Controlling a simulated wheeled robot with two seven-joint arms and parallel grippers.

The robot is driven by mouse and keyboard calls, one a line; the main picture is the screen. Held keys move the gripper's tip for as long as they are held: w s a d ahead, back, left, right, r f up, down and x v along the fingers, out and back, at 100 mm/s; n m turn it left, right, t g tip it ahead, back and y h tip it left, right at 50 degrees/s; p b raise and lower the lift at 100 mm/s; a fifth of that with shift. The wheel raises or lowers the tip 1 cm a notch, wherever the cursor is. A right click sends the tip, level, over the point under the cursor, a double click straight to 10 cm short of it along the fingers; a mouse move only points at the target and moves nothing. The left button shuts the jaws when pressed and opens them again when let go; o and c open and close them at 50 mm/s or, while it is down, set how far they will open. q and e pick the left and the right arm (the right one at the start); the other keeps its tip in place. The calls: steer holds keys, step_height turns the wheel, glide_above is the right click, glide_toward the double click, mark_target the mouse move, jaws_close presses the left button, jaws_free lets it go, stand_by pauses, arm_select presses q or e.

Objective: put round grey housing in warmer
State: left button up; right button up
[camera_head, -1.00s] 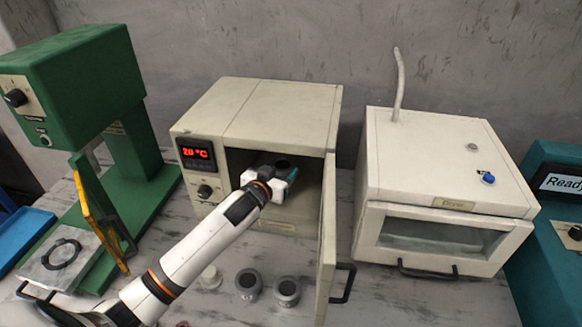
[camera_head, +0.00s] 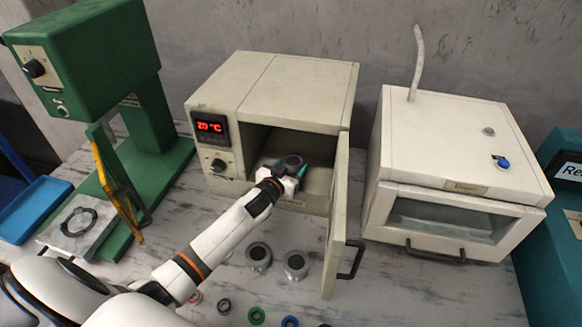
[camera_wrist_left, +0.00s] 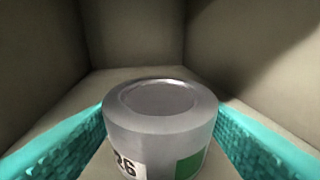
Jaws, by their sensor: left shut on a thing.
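The warmer (camera_head: 232,85) is a beige box with a red temperature display, and its door (camera_head: 341,215) stands open to the right. My left gripper (camera_head: 285,170) reaches in at the warmer's opening. It is shut on a round grey housing (camera_head: 292,161), whose dark top shows between the teal fingers. In the left wrist view the housing (camera_wrist_left: 160,115) stands upright between the teal finger pads, with a white label and a green patch on its side. The warmer's inner walls surround it. Whether its base touches the warmer floor is hidden. My right gripper is out of view.
Two more grey housings (camera_head: 258,255) (camera_head: 296,264) stand on the table in front of the warmer. Small rings (camera_head: 257,315) lie nearer me. A white windowed box (camera_head: 455,150) stands to the right, a green press (camera_head: 150,110) to the left. The open door bounds the arm's right side.

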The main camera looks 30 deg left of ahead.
arm_select(q)
steer(key=o, duration=1.2)
steer(key=b+v, duration=0.1)
steer(key=v, duration=1.1)
steer(key=shift+s, duration=0.1)
